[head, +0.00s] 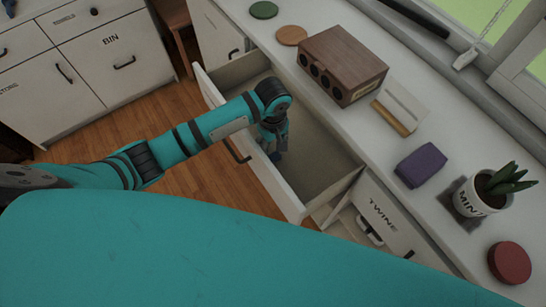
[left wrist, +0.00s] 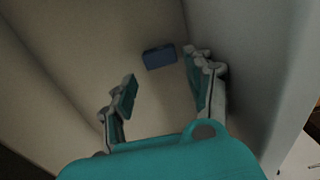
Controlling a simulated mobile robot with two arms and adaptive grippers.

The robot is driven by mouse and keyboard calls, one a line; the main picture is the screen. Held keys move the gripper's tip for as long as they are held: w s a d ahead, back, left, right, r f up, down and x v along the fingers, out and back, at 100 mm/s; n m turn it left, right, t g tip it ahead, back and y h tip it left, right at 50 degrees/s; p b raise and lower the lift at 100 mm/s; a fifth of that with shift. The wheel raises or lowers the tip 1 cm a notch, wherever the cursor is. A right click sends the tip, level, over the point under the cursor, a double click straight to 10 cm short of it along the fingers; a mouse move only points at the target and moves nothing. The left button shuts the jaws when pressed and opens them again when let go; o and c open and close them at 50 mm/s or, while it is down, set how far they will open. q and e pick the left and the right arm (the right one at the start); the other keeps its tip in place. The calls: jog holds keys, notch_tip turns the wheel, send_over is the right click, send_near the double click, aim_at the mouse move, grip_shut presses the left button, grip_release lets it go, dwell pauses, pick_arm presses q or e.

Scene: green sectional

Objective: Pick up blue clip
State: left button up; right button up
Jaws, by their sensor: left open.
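The blue clip (left wrist: 159,57) is a small blue block lying on the floor of the open drawer (head: 325,160), near a side wall in the left wrist view. My left gripper (left wrist: 160,84) is open and points down into the drawer. The clip shows beyond and between its two fingertips, apart from them, with nothing held. In the head view my left gripper (head: 274,140) is inside the drawer, and my arm hides part of it. A small dark blue patch shows below the gripper there; I cannot tell whether it is the clip. My right gripper is not in view.
The drawer's front panel (head: 285,195) and walls surround the gripper closely. On the counter above stand a brown wooden box (head: 340,60), a purple block (head: 420,165), a potted plant (head: 490,190) and a red round lid (head: 510,262). Cabinets marked BIN (head: 110,60) stand across the wooden floor.

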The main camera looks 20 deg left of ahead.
aim_at(273, 157)
pick_arm(q)
jog(key=shift+f, duration=0.55)
notch_tip(273, 157, down, 5)
jog(key=shift+r, duration=0.1)
jog(key=shift+f, duration=0.25)
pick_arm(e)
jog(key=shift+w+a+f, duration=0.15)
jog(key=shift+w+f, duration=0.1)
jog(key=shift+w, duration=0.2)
pick_arm(q)
jog(key=c, duration=0.5)
